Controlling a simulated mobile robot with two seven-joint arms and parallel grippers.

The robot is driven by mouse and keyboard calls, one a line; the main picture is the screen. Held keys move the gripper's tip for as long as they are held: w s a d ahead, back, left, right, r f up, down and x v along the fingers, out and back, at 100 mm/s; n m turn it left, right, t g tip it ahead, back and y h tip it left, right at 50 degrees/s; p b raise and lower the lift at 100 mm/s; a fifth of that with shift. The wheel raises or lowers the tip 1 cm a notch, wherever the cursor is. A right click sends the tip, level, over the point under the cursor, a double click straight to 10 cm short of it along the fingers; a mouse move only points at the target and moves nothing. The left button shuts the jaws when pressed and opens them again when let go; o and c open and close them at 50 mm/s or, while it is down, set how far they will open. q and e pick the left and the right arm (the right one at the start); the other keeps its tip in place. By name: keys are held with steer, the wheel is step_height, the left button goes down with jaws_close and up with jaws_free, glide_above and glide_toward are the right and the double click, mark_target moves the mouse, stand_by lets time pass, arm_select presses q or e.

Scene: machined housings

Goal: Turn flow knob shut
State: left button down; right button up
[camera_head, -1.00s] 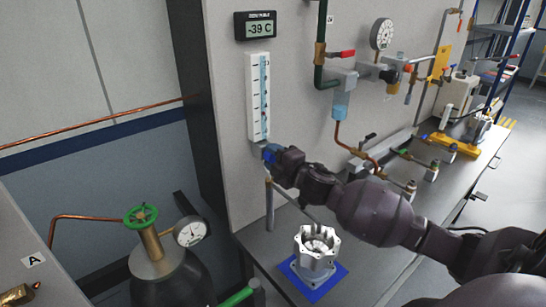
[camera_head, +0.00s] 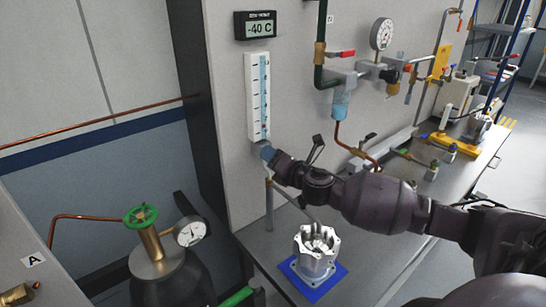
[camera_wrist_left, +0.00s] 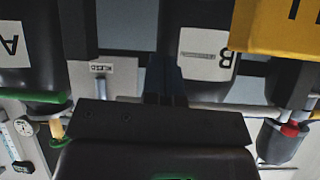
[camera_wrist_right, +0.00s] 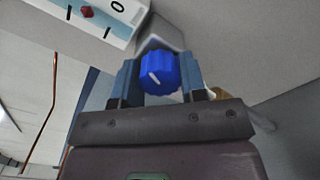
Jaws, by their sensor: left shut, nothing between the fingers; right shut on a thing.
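The flow knob (camera_wrist_right: 160,72) is a blue, ribbed knob with a white pointer line, below the flow meter, a white upright panel (camera_head: 251,97) with a blue scale. My right gripper (camera_wrist_right: 158,78) is shut on the knob, one finger on each side. The pointer line slants toward the upper left in the right wrist view. A red float (camera_wrist_right: 86,11) shows near the 0 mark of the meter. In the head view the right gripper (camera_head: 268,153) hides the knob. My left gripper (camera_wrist_left: 165,88) is shut and empty, seen only in its wrist view.
A display (camera_head: 255,25) reads -40 C. A silver housing (camera_head: 317,248) stands on a blue mat (camera_head: 333,281) on the bench. A gas cylinder with a green handwheel (camera_head: 140,215) and gauge stands at lower left. Pipes and valves line the wall at right.

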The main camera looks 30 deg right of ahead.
steer(key=n, duration=0.5)
steer(key=shift+n, duration=0.3)
stand_by(0.4)
steer(key=o, duration=0.9)
steer(key=shift+o, duration=0.2)
steer(key=shift+s, duration=0.1)
arm_select(q)
steer(key=shift+f, duration=0.1)
arm_select(e)
steer(key=shift+s+d+f, duration=0.1)
steer(key=shift+s, duration=0.2)
arm_select(q)
steer(key=shift+w+d+f+b, duration=0.15)
steer(key=shift+w+b, duration=0.25)
steer(key=shift+b, duration=0.5)
arm_select(e)
steer(key=s, duration=0.8)
steer(key=shift+s+d, duration=0.2)
steer(key=shift+d, duration=0.15)
arm_select(q)
steer(key=shift+f, duration=0.15)
arm_select(e)
steer(key=shift+s, duration=0.8)
